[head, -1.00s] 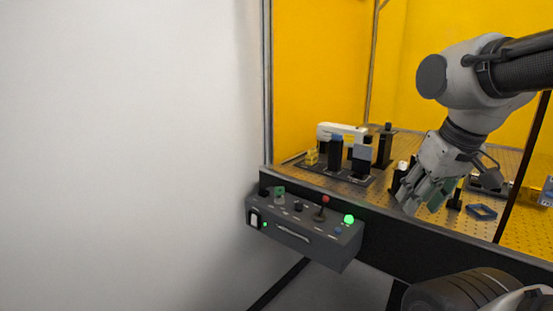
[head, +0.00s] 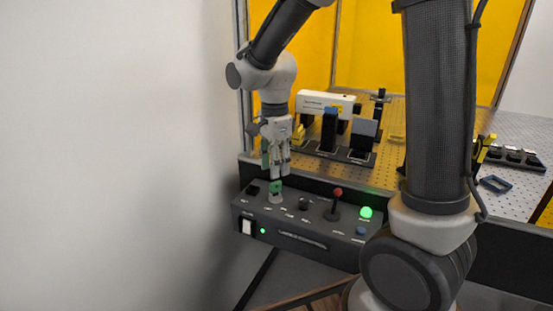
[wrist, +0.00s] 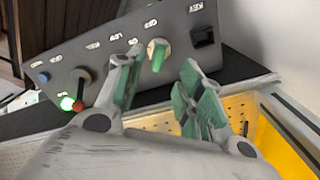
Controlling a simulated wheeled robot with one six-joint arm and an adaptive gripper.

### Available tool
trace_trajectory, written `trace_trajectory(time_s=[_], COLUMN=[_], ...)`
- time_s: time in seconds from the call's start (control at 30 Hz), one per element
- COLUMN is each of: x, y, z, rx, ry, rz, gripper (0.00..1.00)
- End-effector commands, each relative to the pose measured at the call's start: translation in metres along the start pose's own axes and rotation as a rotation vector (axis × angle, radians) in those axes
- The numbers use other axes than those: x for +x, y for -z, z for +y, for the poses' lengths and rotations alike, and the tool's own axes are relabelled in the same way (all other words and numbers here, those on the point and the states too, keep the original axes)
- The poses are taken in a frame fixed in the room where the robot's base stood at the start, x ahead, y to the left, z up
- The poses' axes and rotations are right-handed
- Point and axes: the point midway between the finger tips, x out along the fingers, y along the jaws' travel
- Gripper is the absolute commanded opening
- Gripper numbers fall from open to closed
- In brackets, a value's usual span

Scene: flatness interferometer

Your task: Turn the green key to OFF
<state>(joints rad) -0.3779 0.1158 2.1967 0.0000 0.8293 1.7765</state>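The green key (head: 275,186) stands up from a pale round collar near the left end of the grey control box (head: 318,254). In the wrist view the green key (wrist: 157,55) lies just beyond the fingertips, between the lines of the two fingers. My gripper (head: 279,172) hangs pointing down just above the key in the head view. Its green-padded fingers (wrist: 163,80) are spread apart with nothing between them. The fingers look apart from the key. The small label lettering around the key is too blurred to read for its position.
On the box are a black square socket (head: 253,190), a dark knob (head: 304,204), a red-topped lever (head: 336,201), a lit green lamp (head: 365,212) and a blue button (head: 361,231). The perforated table (head: 395,165) with optics stands behind. A white wall is left.

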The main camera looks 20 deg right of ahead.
Motion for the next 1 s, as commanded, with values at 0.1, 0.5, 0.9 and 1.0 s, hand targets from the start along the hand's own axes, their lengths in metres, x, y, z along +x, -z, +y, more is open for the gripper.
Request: trace_trajectory(time_s=[0.1, 0.5, 0.9, 1.0], x=[0.02, 0.063, 0.064, 0.064], y=[0.001, 0.001, 0.001, 0.001], z=[0.001, 0.001, 0.001, 0.001], rx=[-0.001, -0.002, -0.002, -0.002], ry=[-0.004, 0.0, 0.0, 0.0], rz=[0.001, 0.0, 0.0, 0.0], gripper=[0.38, 0.38, 0.1, 0.0])
